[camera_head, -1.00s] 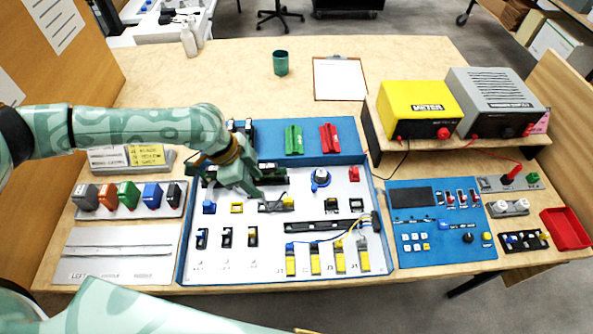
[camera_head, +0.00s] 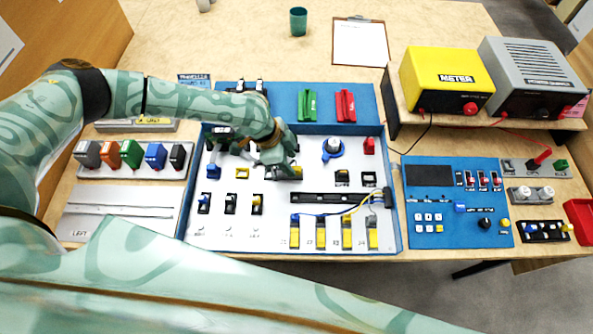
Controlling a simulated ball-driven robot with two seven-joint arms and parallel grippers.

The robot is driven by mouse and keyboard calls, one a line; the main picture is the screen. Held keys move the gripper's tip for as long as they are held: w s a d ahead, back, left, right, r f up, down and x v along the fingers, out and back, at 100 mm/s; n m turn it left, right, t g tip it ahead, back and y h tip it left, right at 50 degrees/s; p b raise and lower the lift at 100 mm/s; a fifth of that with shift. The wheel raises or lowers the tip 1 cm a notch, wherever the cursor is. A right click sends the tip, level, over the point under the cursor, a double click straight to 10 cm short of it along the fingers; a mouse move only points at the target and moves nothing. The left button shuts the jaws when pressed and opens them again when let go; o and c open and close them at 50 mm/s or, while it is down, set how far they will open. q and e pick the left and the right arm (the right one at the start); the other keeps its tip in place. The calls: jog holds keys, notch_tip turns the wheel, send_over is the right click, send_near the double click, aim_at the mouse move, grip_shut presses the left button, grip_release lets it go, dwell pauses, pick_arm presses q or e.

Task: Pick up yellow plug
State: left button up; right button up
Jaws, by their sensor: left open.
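A small yellow plug (camera_head: 297,172) sits at the right end of a black holder (camera_head: 283,174) on the white panel of the blue-framed analyser box (camera_head: 187,222). My left gripper (camera_head: 281,167) is open, pointing down right over this holder, beside the plug. Its fingers hide part of the holder, and I cannot tell whether they touch the plug. My right gripper is not in view.
A row of yellow-and-white connectors (camera_head: 321,236) with wires lies at the panel's front. A black slotted bar (camera_head: 330,198) lies just in front of the gripper.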

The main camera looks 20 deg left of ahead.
aim_at(296, 168)
pick_arm(q)
jog(key=b+x, duration=0.1)
jog(key=x, duration=0.2)
jog(key=shift+w+d+f, duration=0.1)
jog(key=shift+w+f, duration=0.1)
jog(key=shift+f, duration=0.15)
jog(key=shift+s, duration=0.1)
jog(key=shift+c, duration=1)
grip_shut()
jog(key=shift+r+p, duration=0.3)
jog(key=shift+r, duration=0.2)
notch_tip(296, 168, up, 3)
jog(key=shift+f+p, duration=0.1)
jog(key=shift+p, duration=0.4)
jog(key=s+d+r+p, duration=0.5)
jog(key=s+r, duration=0.4)
jog(key=s, duration=0.3)
jog(key=shift+d+p, duration=0.4)
jog(key=shift+d, duration=0.5)
